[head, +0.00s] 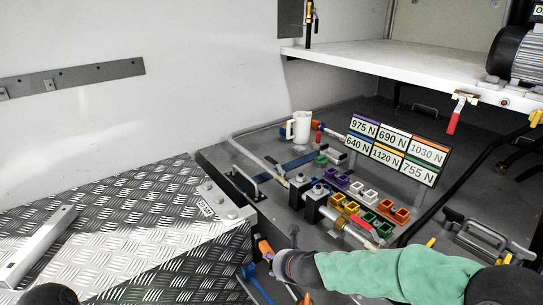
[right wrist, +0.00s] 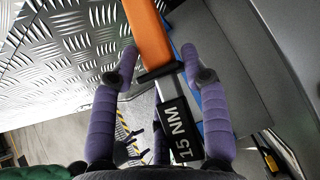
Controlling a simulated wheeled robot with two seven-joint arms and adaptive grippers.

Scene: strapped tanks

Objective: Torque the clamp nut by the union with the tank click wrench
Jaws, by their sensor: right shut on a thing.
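My right gripper (head: 278,257) is low in the middle of the head view, at the end of my green-sleeved arm. It is shut on a wrench with an orange handle (head: 264,246). In the right wrist view the purple fingers (right wrist: 166,76) flank this wrench (right wrist: 152,32), and a black tag on it reads 15 NM. The wrench's working end cannot be made out. Black clamp blocks (head: 298,190) with nuts on top straddle a pale pipe (head: 350,236), up and right of the gripper and apart from it. Which nut is by the union is hard to tell. My left gripper does not show.
Coloured sockets (head: 384,228) and a force-label board (head: 397,148) stand right of the clamps. A white jug (head: 301,126) stands behind. A raised checker-plate deck (head: 130,225) lies left; a white shelf (head: 400,62) overhangs the back right. A red-handled valve (head: 455,115) hangs there.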

